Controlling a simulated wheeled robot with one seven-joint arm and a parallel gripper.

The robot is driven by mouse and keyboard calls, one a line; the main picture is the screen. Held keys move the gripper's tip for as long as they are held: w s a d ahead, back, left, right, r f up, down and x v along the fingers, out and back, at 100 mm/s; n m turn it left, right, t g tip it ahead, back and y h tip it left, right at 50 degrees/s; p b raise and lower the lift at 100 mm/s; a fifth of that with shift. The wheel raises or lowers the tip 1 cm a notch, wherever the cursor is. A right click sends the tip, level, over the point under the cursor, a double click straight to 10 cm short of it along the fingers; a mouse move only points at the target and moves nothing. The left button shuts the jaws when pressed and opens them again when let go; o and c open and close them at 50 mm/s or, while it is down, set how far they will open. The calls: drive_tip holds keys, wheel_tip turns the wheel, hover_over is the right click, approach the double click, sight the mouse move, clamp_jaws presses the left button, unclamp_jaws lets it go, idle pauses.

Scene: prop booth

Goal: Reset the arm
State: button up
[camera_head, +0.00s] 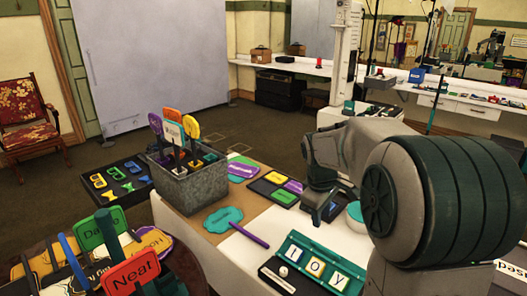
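My arm (430,195) fills the right side of the head view, with a large grey and dark green joint close to the camera. It bends over the table (232,256) and reaches down to its far end. My gripper (322,210) is a small dark shape low over the table, beside the flat coloured tiles (275,187) and above the letter tray (314,262). Its fingers are too small and dark to tell open from shut, and I cannot tell whether it touches anything.
A grey metal bin (188,185) with paddle signs stands on the table's left side. A purple stick (249,235) and a teal cloud sign (223,219) lie near the middle. More signs (132,270) crowd the lower left.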

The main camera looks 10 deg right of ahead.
drive_tip(key=s+a+m+y, duration=0.1)
drive_tip(key=s+a+m, duration=0.3)
drive_tip(key=s, duration=0.6)
drive_tip(key=s+a+m+t+p, duration=0.1)
drive_tip(key=s+a+m, duration=0.3)
drive_tip(key=s, duration=0.7)
drive_tip(key=shift+r+y+p, duration=0.3)
drive_tip(key=shift+y, duration=0.1)
